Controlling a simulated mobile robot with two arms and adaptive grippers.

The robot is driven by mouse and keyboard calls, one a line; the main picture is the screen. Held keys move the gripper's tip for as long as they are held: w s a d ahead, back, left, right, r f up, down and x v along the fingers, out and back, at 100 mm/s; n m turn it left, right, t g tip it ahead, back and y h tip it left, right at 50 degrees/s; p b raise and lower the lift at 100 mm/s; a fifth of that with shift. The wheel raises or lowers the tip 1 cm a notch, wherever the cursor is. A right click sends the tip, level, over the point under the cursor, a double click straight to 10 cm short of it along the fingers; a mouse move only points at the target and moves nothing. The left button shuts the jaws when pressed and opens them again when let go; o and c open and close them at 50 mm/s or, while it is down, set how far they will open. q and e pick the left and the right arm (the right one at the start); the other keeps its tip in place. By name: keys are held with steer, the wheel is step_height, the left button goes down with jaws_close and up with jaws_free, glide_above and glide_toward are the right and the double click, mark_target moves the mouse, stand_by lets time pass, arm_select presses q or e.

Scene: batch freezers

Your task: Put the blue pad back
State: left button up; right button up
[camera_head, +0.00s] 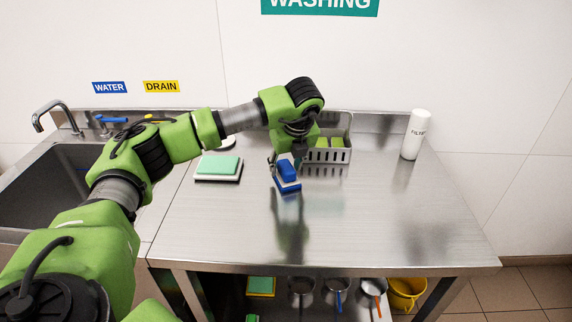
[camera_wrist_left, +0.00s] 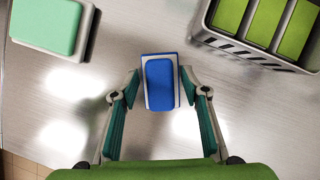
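The blue pad (camera_head: 287,170) has a white layer and a blue base, and is over the middle-left of the steel table. It also shows in the left wrist view (camera_wrist_left: 160,85). My left gripper (camera_head: 287,160) points down with its fingertips on either side of the pad. In the wrist view the fingertips (camera_wrist_left: 160,72) are very close to the pad's sides. I cannot tell whether they press on it, or whether the pad touches the table. My right gripper is not in view.
A metal rack (camera_head: 328,156) with green pads (camera_wrist_left: 268,20) stands behind the blue pad. A larger green pad (camera_head: 218,165) lies at left, near the sink (camera_head: 45,180). A white bottle (camera_head: 414,135) stands at back right. The table's front right (camera_head: 400,225) is clear.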

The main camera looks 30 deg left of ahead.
arm_select(q)
steer(key=shift+r, duration=0.2)
steer(key=b+v, duration=0.1)
steer(key=v, duration=1.1)
stand_by(0.3)
